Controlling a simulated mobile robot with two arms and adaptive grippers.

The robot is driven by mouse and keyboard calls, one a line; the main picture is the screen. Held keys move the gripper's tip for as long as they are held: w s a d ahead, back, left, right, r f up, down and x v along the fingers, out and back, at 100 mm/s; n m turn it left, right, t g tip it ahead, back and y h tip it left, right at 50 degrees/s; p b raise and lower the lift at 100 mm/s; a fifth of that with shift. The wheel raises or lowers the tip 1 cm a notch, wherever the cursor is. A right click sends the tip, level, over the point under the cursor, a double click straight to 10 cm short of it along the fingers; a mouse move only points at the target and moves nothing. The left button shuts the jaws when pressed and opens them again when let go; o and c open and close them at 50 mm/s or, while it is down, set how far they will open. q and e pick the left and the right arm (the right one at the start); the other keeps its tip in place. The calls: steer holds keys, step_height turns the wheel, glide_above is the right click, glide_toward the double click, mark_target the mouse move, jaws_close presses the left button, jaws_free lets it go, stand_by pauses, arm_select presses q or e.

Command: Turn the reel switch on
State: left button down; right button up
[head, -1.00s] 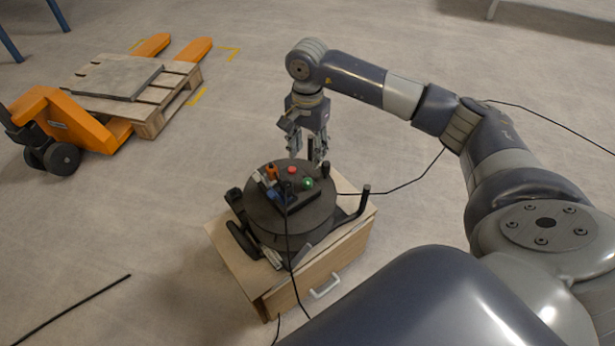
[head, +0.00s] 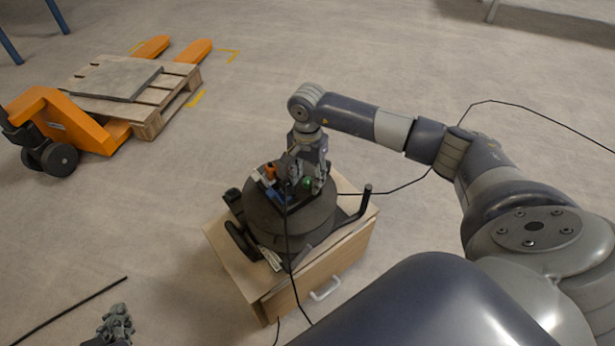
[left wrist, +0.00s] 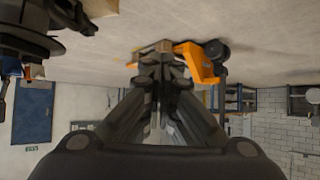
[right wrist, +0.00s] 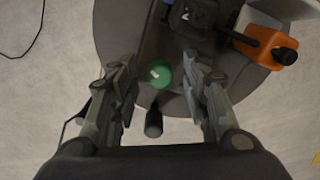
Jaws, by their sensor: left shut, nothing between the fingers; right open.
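The cable reel (head: 290,222) is a dark drum standing on a wooden cabinet. Its top carries coloured parts, with an orange plug (head: 270,170) and a green round knob (head: 308,182) showing. The green knob, with a pale mark on it, shows large in the right wrist view (right wrist: 159,75). My right gripper (head: 304,184) is open, directly over the reel top; its fingers (right wrist: 164,100) stand on either side of the green knob, apart from it as far as I can see. My left gripper (head: 118,318) is at the bottom left, away from the reel, shut and empty; it also shows in the left wrist view (left wrist: 160,72).
The wooden cabinet (head: 345,262) has a drawer handle at its front. A black handle post (head: 366,195) rises at the reel's right. A black cable hangs down the reel's front. An orange pallet truck (head: 75,130) with a wooden pallet stands at the left; the floor between is clear.

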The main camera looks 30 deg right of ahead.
steer(key=shift+c, duration=0.3)
jaws_close()
steer(key=m+p, duration=0.1)
steer(key=m, duration=0.4)
steer(key=shift+r+p, duration=0.1)
steer(key=shift+p, duration=0.25)
steer(key=m+p, duration=0.1)
steer(key=m, duration=0.2)
arm_select(q)
steer(key=s+a+f+g+y, duration=0.1)
steer(key=s+a+f+g, duration=0.1)
steer(key=s, duration=0.4)
steer(key=s+a+f+g+p, duration=0.1)
steer(key=s+a+f+g, duration=0.1)
steer(key=s+g, duration=0.3)
steer(key=shift+s+f+y, duration=0.25)
steer(key=shift+s+y, duration=0.15)
steer(key=shift+s, duration=0.35)
arm_select(e)
steer(key=shift+m, duration=2)
